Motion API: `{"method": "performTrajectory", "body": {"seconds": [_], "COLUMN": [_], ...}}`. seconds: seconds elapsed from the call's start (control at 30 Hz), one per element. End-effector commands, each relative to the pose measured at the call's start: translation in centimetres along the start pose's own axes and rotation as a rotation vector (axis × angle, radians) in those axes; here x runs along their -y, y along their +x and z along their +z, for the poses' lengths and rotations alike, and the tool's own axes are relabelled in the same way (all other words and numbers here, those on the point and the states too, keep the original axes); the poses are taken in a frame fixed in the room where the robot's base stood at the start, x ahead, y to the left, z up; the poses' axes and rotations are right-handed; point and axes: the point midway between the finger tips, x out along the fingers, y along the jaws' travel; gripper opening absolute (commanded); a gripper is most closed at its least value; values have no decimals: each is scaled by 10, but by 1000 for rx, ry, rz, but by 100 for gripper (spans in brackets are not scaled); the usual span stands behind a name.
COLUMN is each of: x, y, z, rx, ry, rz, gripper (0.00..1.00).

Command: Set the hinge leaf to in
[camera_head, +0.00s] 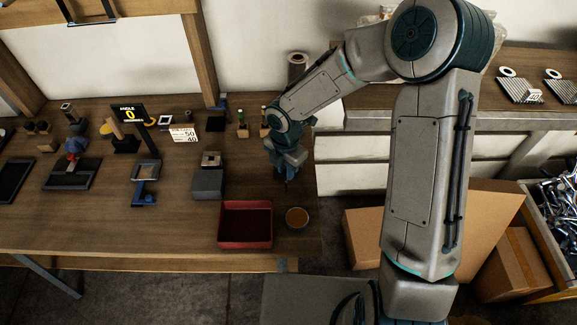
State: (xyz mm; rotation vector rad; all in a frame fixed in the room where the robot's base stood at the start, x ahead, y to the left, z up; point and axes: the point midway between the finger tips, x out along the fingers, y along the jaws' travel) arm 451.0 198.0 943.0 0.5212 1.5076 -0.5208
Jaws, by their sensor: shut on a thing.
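My gripper (287,174) hangs low over the right end of the wooden table (95,225), pointing down. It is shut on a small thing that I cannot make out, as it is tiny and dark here. I cannot pick out a hinge leaf with certainty. A blue bracket-like fixture (143,192) with a grey plate on top stands left of my gripper, well apart from it. A black display (129,114) reading "ANGLE 0" in yellow stands at the back left.
A red tray (245,241) and a round brown-filled bowl (297,218) sit at the front, near my gripper. A grey box (208,184) stands to its left. Small bottles (242,130) stand behind. Cardboard boxes (365,238) are right of the table. The front-left tabletop is clear.

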Motion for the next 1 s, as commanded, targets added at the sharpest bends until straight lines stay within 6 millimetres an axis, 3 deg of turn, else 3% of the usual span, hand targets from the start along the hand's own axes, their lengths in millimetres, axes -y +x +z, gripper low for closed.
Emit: {"method": "performTrajectory", "body": {"seconds": [0.17,0.2,0.27,0.67,0.77,1.0], "x": [1,1,1,1,0,0], "y": [0,0,0,-8,-23,-78], "z": [1,1,1,2,3,3], "rx": [0,0,0,2,3,5], "ry": [3,3,4,8,7,8], "rz": [-1,-1,-1,1,3,4], "gripper": [0,27,43,43,43,43]}}
